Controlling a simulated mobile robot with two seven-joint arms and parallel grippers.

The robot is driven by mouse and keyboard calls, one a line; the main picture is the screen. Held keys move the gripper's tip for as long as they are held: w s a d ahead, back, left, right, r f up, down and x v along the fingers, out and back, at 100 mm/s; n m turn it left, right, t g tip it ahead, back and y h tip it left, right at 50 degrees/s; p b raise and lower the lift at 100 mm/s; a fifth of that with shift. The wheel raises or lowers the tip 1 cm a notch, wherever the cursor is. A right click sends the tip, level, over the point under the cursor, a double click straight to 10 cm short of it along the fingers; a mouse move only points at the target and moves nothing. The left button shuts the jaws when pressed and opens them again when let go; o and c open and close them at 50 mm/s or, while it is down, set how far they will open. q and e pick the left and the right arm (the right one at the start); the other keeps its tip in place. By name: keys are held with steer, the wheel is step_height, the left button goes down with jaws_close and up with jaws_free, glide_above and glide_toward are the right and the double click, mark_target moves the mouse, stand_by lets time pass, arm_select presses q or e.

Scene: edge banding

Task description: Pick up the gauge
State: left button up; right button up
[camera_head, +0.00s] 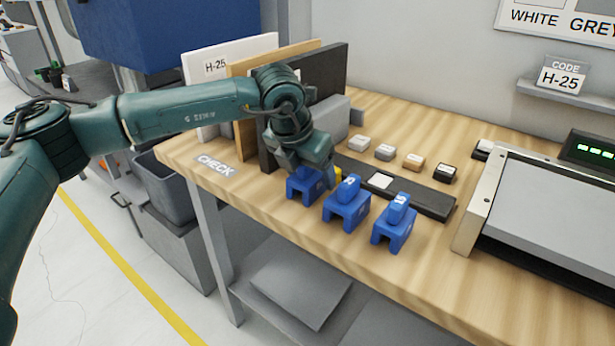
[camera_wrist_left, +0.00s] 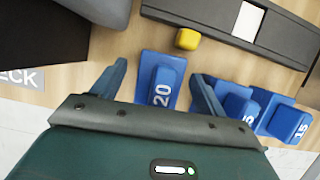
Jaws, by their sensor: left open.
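Three blue gauges stand in a row near the table's front edge: the leftmost (camera_head: 302,190), the middle one (camera_head: 346,206) and the right one (camera_head: 394,226). In the left wrist view the leftmost gauge (camera_wrist_left: 158,70) reads 20, and the far right one (camera_wrist_left: 290,123) reads 15. My left gripper (camera_head: 318,172) is open above the leftmost gauge and partly hides it in the head view. In the left wrist view its two fingers lie on either side of the 20 gauge, apart from each other. I cannot tell whether they reach down around it. My right gripper is not shown.
A small yellow block (camera_wrist_left: 187,39) sits just behind the 20 gauge. Behind the gauges lies a dark bar (camera_head: 418,194) with a white square. White, tan and black boards (camera_head: 330,80) stand upright behind my arm. A grey machine (camera_head: 550,210) occupies the right side.

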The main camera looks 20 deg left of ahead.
arm_select(q)
steer(key=shift+w+d+f, duration=0.1)
steer(key=shift+w+f, duration=0.15)
steer(key=shift+f, duration=0.25)
steer(key=c, duration=1.1)
